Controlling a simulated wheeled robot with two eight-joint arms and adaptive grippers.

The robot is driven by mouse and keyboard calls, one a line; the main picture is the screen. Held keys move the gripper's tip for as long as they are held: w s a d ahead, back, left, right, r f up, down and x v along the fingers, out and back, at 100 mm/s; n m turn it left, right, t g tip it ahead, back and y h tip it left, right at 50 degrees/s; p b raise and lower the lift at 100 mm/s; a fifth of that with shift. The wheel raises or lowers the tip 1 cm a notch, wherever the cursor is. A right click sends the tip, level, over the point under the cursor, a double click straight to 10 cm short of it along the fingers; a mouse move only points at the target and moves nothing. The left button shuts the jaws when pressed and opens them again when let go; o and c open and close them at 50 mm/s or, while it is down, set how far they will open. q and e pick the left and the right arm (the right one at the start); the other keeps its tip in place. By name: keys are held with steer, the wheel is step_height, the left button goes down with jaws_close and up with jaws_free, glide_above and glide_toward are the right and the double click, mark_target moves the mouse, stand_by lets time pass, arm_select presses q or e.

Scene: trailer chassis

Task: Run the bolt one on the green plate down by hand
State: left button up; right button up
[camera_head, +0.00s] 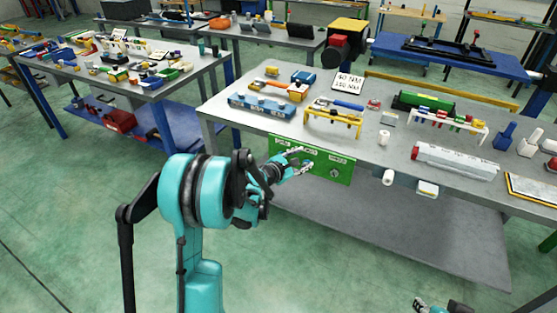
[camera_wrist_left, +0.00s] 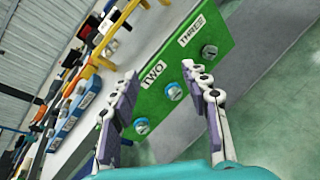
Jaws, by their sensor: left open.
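The green plate (camera_head: 341,171) hangs upright on the front edge of the workbench. In the left wrist view the plate (camera_wrist_left: 225,28) carries three bolts. The bolt (camera_wrist_left: 174,91) lies beside the TWO label, and another bolt (camera_wrist_left: 209,52) beside the THREE label. The lowest bolt, bolt one (camera_wrist_left: 142,126), has its label hidden behind a finger. My left gripper (camera_head: 300,163) is open in front of the plate. Its spread fingers (camera_wrist_left: 165,97) frame bolts one and two, with nothing visible between them touching. Part of my right gripper (camera_head: 430,304) shows at the bottom edge.
The floor in front is clear.

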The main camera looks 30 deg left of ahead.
arm_select(q)
steer(key=w+a+f+n+t+y, duration=0.2)
steer(key=a+f+n+t+y, duration=0.2)
steer(key=a+f+n, duration=1)
steer(key=w+n+b, duration=0.1)
steer(key=w+b, duration=0.1)
steer(key=w, duration=0.5)
steer(key=shift+w+r, duration=0.25)
steer(key=shift+r, duration=0.1)
steer(key=shift+d, duration=0.1)
jaws_close()
